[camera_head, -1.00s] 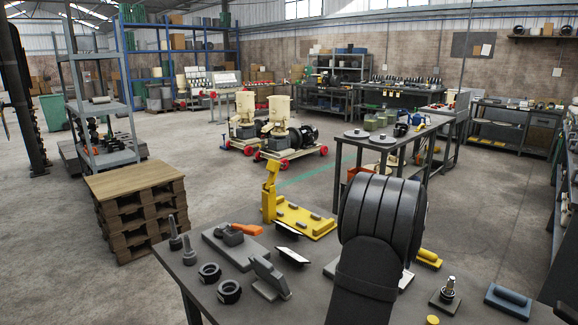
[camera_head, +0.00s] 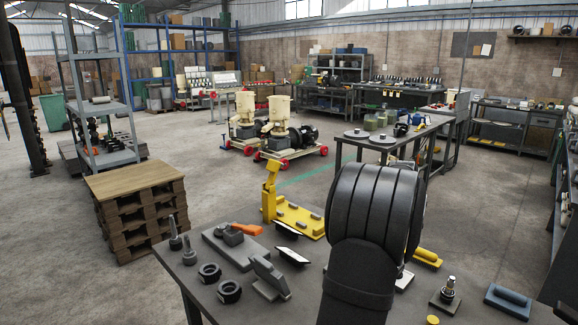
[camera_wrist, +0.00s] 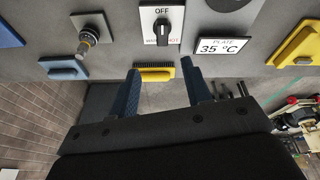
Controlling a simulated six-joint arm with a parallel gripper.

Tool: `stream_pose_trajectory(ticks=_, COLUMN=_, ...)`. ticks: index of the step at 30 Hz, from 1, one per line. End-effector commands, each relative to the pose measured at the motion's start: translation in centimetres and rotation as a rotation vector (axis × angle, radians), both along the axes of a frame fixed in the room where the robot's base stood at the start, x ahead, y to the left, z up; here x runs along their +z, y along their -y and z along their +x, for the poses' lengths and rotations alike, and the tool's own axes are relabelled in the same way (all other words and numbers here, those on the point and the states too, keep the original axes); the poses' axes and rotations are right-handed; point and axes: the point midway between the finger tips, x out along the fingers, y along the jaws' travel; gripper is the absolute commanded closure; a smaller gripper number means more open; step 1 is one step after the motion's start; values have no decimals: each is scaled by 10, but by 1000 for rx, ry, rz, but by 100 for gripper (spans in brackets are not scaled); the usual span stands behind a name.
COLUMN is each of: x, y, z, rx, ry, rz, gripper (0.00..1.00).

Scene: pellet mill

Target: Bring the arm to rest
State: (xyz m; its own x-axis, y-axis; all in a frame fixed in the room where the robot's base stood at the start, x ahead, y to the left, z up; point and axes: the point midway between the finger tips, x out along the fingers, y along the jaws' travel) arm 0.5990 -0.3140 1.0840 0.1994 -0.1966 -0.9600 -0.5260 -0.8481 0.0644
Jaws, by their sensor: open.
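My gripper (camera_wrist: 165,88) shows in the wrist view as two blue fingers set well apart, with nothing held between them. A yellow block with a dark bristled edge (camera_wrist: 154,73) shows beyond the gap between the fingers, on the grey table. Any contact with it cannot be told. In the head view my dark, ribbed arm (camera_head: 370,215) rises over the front of the workbench (camera_head: 225,240) and hides part of it. The gripper itself is hidden in the head view.
The wrist view shows an OFF switch plate (camera_wrist: 162,25), a "PLATE 35 °C" display (camera_wrist: 221,46) and a threaded stud on a square base (camera_wrist: 87,38). In the head view a yellow fixture (camera_head: 298,218), black nuts (camera_head: 229,291) and a grey bracket (camera_head: 268,277) crowd the bench.

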Motion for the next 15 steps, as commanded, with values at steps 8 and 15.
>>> stream_pose_trajectory(ticks=8, x=-21, y=10, z=15, rx=77, ry=-110, rz=21, gripper=55)
stream_pose_trajectory(ticks=15, x=-37, y=16, z=24, rx=137, ry=-193, rz=41, gripper=55)
